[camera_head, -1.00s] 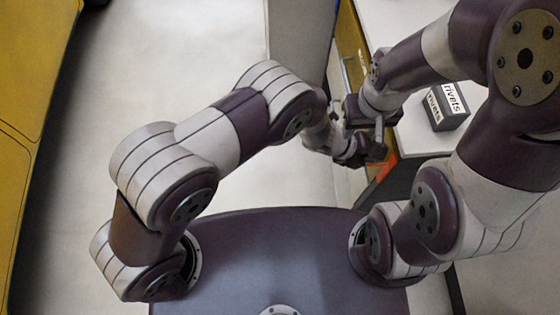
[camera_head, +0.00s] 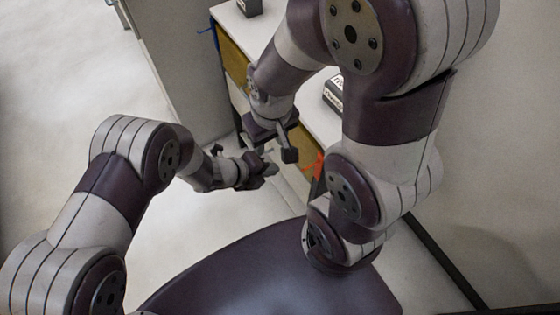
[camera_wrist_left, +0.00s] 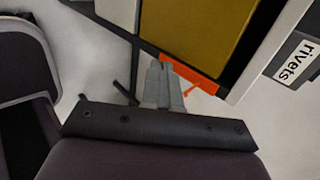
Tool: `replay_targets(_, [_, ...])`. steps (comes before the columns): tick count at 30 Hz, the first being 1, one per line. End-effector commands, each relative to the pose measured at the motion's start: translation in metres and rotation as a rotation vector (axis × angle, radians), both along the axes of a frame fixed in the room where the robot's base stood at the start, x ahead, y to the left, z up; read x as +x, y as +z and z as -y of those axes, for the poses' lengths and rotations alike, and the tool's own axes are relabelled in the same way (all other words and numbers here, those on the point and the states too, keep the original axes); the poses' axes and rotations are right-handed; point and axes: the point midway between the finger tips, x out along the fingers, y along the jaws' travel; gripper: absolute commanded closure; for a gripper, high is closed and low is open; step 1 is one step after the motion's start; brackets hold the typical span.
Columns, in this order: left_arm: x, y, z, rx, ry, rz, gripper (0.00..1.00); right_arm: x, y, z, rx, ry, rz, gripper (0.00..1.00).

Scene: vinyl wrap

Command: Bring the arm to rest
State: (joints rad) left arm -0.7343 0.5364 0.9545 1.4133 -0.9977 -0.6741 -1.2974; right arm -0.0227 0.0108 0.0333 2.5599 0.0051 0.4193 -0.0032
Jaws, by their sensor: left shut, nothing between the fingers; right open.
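My left gripper (camera_head: 264,170) shows near the middle of the head view, at the end of my bent left arm. In the left wrist view its two grey fingers (camera_wrist_left: 163,84) are together with nothing between them. My right gripper (camera_head: 276,146) is just above it in the head view, pointing down and open, with nothing seen in it. The two grippers look close together; I cannot tell whether they touch. Both lie beside the white-topped cabinet (camera_head: 309,122).
A dark box labelled rivets (camera_head: 333,97) sits on the cabinet top, partly hidden by my right arm; its label shows in the left wrist view (camera_wrist_left: 294,64). An orange-red piece (camera_head: 315,166) is at the cabinet's near end. A grey panel (camera_head: 185,65) stands behind. Floor at left is clear.

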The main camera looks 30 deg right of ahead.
Motion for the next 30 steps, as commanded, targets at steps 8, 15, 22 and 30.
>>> replay_targets(8, [-0.001,0.006,-0.008,0.000,0.001,-0.001,1.00,0.000,0.006,0.000,0.000,0.000,0.000,0.57])
replay_targets(15, [0.003,-0.019,-0.041,0.150,0.311,-0.208,1.00,0.000,0.006,0.000,0.000,0.000,0.000,0.57])
replay_targets(22, [0.026,0.049,-0.217,0.361,1.723,-0.711,1.00,0.000,0.006,0.000,0.000,0.000,0.000,0.57])
replay_targets(30, [-0.034,0.171,-0.352,-0.041,2.743,-1.201,1.00,0.000,0.006,0.000,0.000,0.000,0.000,0.57])
